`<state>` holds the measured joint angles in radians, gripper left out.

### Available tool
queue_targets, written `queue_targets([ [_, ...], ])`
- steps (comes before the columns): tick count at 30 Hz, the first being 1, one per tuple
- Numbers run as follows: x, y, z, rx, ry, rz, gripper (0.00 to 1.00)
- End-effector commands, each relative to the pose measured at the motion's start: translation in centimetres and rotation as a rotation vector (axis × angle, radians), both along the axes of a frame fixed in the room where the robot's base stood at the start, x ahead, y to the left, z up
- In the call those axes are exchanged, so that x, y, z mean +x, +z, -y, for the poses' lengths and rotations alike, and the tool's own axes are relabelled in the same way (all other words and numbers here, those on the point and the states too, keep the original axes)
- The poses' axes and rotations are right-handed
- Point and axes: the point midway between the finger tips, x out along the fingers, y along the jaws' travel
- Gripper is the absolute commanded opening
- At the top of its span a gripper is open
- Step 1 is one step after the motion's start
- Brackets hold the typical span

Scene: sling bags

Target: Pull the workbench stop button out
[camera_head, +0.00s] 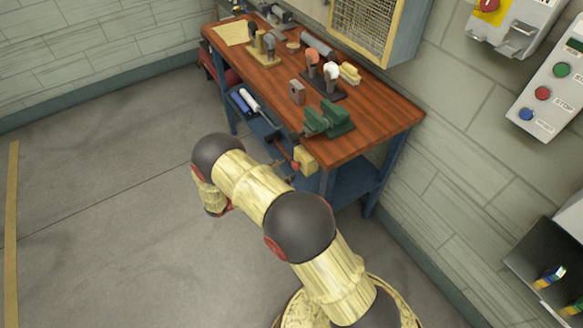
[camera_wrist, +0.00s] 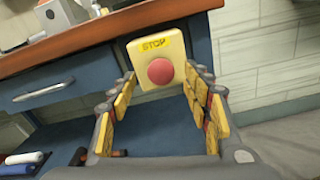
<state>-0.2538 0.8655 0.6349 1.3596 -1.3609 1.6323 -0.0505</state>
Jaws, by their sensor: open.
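The workbench stop button is a red round knob (camera_wrist: 160,71) on a pale yellow box (camera_wrist: 157,45) marked STOP, fixed at the front edge of the workbench. In the wrist view it sits between and ahead of the two finger pads of my gripper (camera_wrist: 161,98). My gripper is open, with a finger on each side of the button and a visible gap to the knob. In the head view the yellow box (camera_head: 306,160) shows at the near corner of the bench. The red knob is small there, and my arm hides most of the gripper.
The wooden workbench (camera_head: 375,128) holds a green vise (camera_head: 328,120) and several tools. A blue drawer with a handle (camera_wrist: 45,92) is left of the button. Wall panels with red, green and blue buttons (camera_head: 543,93) hang at right. The floor at left is clear.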

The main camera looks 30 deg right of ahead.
Motion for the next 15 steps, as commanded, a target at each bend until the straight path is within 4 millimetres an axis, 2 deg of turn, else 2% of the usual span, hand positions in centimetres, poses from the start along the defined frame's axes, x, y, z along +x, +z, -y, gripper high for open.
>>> queue_targets([
  [1,-0.1,-0.1,0.9,0.001,-0.004,0.0,0.49],
  [6,0.0,-0.1,3.0,0.001,-0.003,-0.001,0.49],
  [15,0.1,0.0,4.1,0.001,-0.002,0.0,0.49],
])
